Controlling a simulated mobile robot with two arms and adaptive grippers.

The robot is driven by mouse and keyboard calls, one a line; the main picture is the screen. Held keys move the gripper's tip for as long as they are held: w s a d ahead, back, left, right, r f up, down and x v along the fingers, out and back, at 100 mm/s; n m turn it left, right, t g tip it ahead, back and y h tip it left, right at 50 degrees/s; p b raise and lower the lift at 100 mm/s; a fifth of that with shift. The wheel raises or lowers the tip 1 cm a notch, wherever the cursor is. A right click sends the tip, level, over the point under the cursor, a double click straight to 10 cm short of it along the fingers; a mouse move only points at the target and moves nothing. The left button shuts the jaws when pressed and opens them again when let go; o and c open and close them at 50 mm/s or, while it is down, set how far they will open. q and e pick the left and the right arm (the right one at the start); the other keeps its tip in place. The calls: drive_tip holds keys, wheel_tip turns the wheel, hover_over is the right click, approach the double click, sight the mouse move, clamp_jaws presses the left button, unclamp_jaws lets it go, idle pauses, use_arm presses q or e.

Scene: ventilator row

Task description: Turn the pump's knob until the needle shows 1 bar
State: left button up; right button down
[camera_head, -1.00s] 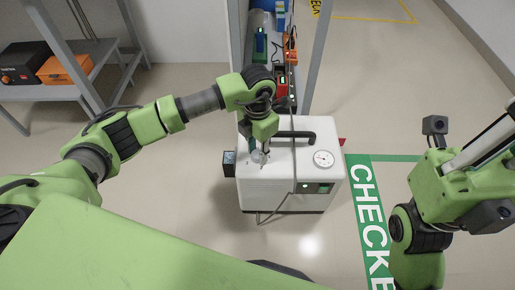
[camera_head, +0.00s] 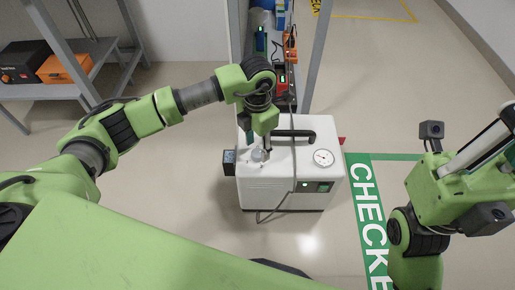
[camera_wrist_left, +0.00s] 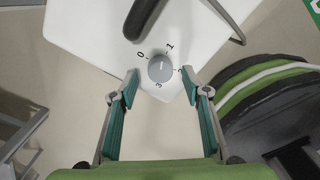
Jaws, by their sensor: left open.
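The pump (camera_head: 265,188) is a white box on the floor with a black handle on top. The knob also shows in the head view (camera_head: 258,156). The round white gauge (camera_head: 323,158) is on the pump's right; its needle is too small to read. My left gripper (camera_wrist_left: 161,80) is open, with its fingertips apart on either side of the knob's near edge. My right gripper is not visible.
A small dark box (camera_head: 229,162) is at the pump's left side. A grey hose (camera_head: 294,130) runs across the pump. A metal rack with devices stands behind. Green floor marking (camera_head: 368,215) lies to the right. A shelf (camera_head: 60,92) stands at far left.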

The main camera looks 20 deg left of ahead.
sight(258, 152)
use_arm(q)
wheel_tip(258, 152, up, 10)
idle(0.3)
idle(0.3)
